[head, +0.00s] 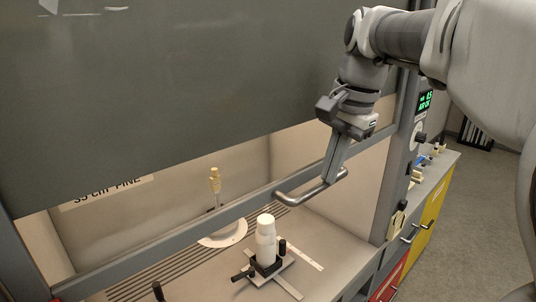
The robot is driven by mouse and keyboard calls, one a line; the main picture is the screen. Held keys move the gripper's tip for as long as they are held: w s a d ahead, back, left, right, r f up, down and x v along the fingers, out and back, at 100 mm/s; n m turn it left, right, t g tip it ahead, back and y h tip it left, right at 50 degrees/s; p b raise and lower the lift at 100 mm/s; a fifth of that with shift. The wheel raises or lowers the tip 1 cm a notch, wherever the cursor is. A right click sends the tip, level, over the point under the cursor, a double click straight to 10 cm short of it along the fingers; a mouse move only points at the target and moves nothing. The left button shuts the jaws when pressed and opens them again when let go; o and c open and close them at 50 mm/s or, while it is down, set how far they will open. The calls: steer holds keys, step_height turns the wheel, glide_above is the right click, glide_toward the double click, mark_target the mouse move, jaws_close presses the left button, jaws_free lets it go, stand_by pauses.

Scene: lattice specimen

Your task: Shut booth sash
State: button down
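The booth sash has a grey lower rail (228,212) that runs slantwise across the booth front, with an open gap below it. A grey bar handle (300,195) sticks out from the rail. My gripper (332,172) reaches down from the upper right, and its fingers end at the right part of the handle. The fingers overlap each other in this view, so whether they are closed around the bar or only beside it cannot be told.
A dark grey panel (150,90) covers the upper booth front. Inside, a white bottle (266,240) stands on a small black fixture, and a yellow-tipped tool (215,182) stands on a white disc. A side post with a green display (426,99) and yellow drawers (430,218) are at the right.

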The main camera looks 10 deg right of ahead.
step_height(320, 180, down, 47)
steer(key=b, duration=2.5)
steer(key=shift+s+b, duration=0.2)
steer(key=shift+b, duration=0.1)
step_height(320, 180, up, 14)
steer(key=s+d+r+p, duration=0.1)
steer(key=s+d+p, duration=0.1)
steer(key=p, duration=0.5)
steer(key=s+a+r+n+t+p, duration=0.2)
steer(key=s+r+n+p, duration=0.2)
steer(key=s, duration=0.3)
steer(key=s+a+r+n+t+h+p, duration=0.1)
steer(key=s+a+r+n+p, duration=0.2)
steer(key=s+r+n+p, duration=0.1)
steer(key=s+r+n, duration=0.1)
steer(key=s+n, duration=0.1)
steer(key=s, duration=0.1)
steer(key=shift+s+t, duration=0.35)
steer(key=shift+t, duration=0.05)
